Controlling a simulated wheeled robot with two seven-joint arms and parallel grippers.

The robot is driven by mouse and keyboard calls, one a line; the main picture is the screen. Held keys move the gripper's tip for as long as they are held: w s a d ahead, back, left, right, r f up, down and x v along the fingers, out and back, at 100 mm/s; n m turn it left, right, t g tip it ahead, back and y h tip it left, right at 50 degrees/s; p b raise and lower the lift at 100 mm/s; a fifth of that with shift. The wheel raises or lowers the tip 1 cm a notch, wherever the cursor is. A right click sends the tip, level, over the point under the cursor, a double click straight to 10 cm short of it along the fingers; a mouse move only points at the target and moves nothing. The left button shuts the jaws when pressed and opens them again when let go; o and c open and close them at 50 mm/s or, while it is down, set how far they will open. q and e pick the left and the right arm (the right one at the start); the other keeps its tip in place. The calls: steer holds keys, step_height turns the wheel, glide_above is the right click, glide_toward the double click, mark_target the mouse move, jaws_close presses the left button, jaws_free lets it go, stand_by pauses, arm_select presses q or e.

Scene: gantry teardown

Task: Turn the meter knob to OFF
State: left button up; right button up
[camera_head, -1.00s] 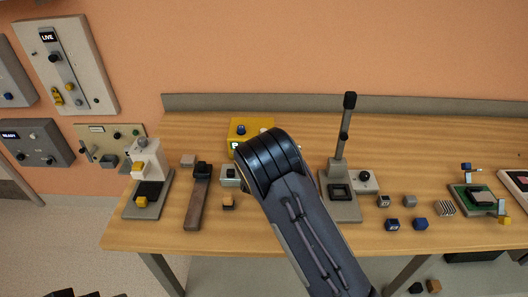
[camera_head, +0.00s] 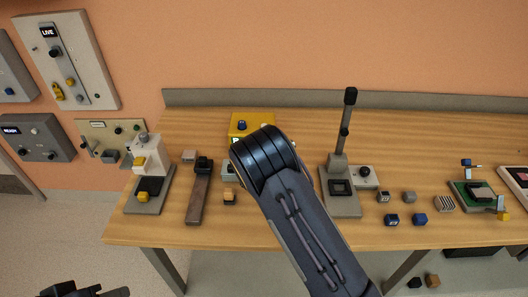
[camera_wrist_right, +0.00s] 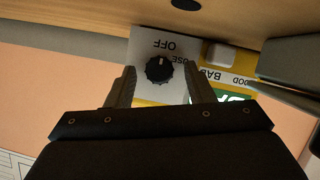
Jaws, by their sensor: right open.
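The yellow meter (camera_head: 252,121) stands at the back of the bench in the head view, partly hidden behind my right arm. In the right wrist view its black knob (camera_wrist_right: 159,70) sits on a pale plate (camera_wrist_right: 143,45) marked OFF and USE, seen upside down. A small white mark shows on the knob; its exact setting is hard to read. My right gripper (camera_wrist_right: 159,77) is open, with one finger on each side of the knob; contact is not clear. The dark end of my left arm, likely the left gripper (camera_head: 85,291), shows at the bottom left, cut off by the frame.
A white press-like device (camera_head: 150,165) and a wooden-handled tool (camera_head: 199,195) stand left of my right arm. A tall lever stand (camera_head: 341,190) is just right of it. Several small blocks lie further right. Wall panels (camera_head: 80,60) hang at the left.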

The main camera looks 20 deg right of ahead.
steer(key=b+v, duration=0.1)
steer(key=v, duration=0.7)
steer(key=shift+w, duration=0.1)
steer(key=shift+s+d+r+m+g+y, duration=0.2)
steer(key=shift+s+d+m+g+y, duration=0.1)
steer(key=shift+s+m, duration=0.1)
steer(key=s+d+r+m+g+y, duration=0.1)
steer(key=s+r+g+y, duration=0.1)
steer(key=s+r+y, duration=0.6)
steer(key=s+r+g+y, duration=0.15)
steer(key=s+r, duration=0.35)
steer(key=s, duration=0.7)
steer(key=s+d+f+n+g+h, duration=0.1)
steer(key=s+d+g, duration=0.1)
steer(key=s, duration=1.5)
steer(key=shift+s+d+g, duration=0.2)
steer(key=shift+s+g, duration=0.15)
steer(key=shift+g, duration=0.1)
